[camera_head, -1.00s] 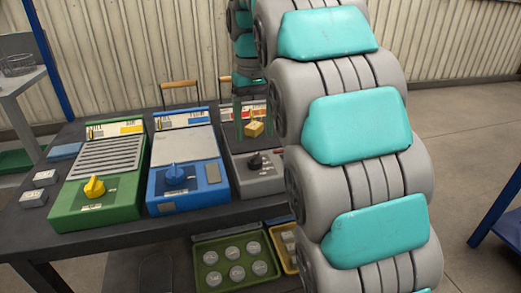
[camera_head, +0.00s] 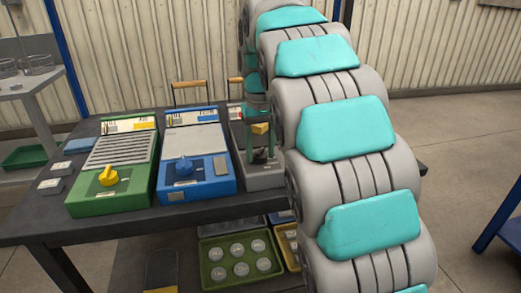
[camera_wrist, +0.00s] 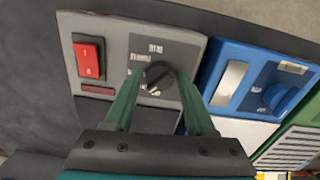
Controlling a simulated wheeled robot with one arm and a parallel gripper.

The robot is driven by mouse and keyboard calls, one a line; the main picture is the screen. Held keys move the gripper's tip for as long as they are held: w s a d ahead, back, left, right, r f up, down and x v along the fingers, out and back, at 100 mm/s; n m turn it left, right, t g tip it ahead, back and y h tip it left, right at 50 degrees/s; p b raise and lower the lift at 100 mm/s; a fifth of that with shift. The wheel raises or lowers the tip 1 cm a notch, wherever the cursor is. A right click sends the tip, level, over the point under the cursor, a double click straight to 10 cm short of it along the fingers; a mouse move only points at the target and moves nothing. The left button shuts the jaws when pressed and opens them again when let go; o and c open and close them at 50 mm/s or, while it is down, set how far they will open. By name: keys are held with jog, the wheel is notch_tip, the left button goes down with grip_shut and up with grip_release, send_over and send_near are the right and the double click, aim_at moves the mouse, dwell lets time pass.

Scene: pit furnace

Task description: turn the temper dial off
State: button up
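A black dial (camera_wrist: 158,77) sits on the face of a grey control unit (camera_wrist: 120,45), with small print beside it that I cannot read clearly. In the head view the grey unit (camera_head: 262,180) is the right one of three units and is partly hidden by my arm. My gripper (camera_wrist: 158,80) is open, with its green fingers on either side of the black dial. I cannot tell whether the fingers touch the dial. In the head view my gripper (camera_head: 258,158) is down at the grey unit's front face.
A blue unit with a blue dial (camera_head: 184,167) and a green unit with a yellow dial (camera_head: 109,176) stand to the left on the dark bench (camera_head: 40,222). The grey unit has a red rocker switch (camera_wrist: 88,59). A green tray (camera_head: 211,277) of round pieces is below.

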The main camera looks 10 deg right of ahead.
grip_shut()
jog(key=shift+n, duration=0.3)
jog(key=n+b, duration=0.1)
jog(key=n, duration=0.2)
jog(key=shift+w+n, duration=0.1)
jog(key=shift+n, duration=0.2)
jog(key=shift+r+n, duration=0.1)
jog(key=shift+n, duration=1.7)
jog(key=shift+o, duration=1.7)
grip_release()
